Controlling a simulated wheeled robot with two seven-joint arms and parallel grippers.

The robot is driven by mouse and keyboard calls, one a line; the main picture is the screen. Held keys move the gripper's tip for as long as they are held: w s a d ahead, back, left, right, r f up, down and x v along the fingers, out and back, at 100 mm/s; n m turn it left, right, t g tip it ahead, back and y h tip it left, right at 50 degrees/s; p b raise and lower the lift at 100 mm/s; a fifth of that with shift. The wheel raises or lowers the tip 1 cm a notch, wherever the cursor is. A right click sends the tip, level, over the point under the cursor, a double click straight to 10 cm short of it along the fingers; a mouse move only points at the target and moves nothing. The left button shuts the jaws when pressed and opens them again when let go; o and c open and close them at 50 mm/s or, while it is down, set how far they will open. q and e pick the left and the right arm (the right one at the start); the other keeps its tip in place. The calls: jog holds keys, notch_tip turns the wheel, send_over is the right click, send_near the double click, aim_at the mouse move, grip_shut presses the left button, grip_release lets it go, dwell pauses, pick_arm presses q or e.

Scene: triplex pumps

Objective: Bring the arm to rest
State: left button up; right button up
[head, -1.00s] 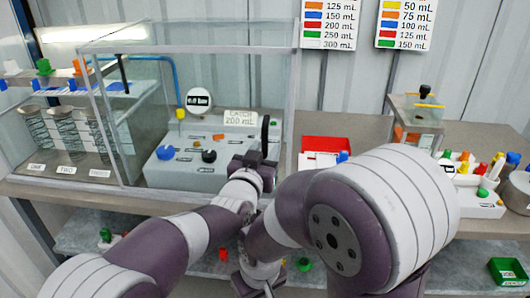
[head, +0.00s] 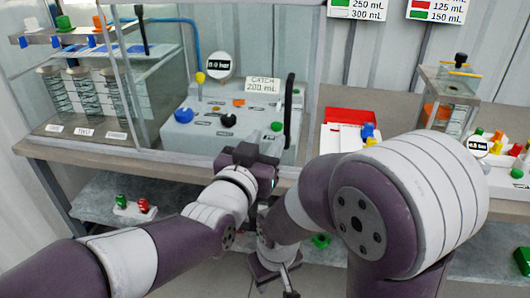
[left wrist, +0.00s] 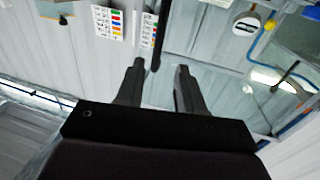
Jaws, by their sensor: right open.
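My left gripper (head: 248,160) is in front of the pump case's front edge, beside the lower end of a black upright handle (head: 290,110). In the left wrist view its two fingers (left wrist: 157,85) stand apart with nothing held between them. A black bar (left wrist: 162,35) shows beyond the fingertips. My right gripper (head: 280,278) hangs low in front of the bench, below the left one, partly hidden by my right arm. It is open, and I see nothing in it.
The clear case (head: 315,45) holds a grey pump panel (head: 180,138) with a gauge (head: 218,65) and a catch sign (head: 262,85). A red tray (head: 348,115) is to the right. A lower shelf (head: 90,200) carries red and green parts (head: 132,206).

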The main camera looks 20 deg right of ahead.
dwell(0.4)
pick_arm(q)
jog(key=w+a+f+n+g+y, duration=0.2)
jog(key=a+f+y, duration=0.2)
jog(key=a+f, duration=0.5)
jog(key=w+a+f+n+g+y, duration=0.15)
jog(key=w+a+f+y, duration=0.35)
jog(key=a, duration=0.6)
jog(key=s+a+f+n+g+y, duration=0.2)
jog(key=s+a+f+n+g, duration=0.15)
jog(key=s+a+f, duration=0.45)
jog(key=s+a+f+n+g+y, duration=0.2)
jog(key=s+a+f+g, duration=0.2)
jog(key=s+a, duration=0.7)
notch_tip(320, 180, up, 17)
jog(key=w+a+p, duration=0.1)
jog(key=p, duration=1.6)
jog(key=shift+a+r, duration=0.15)
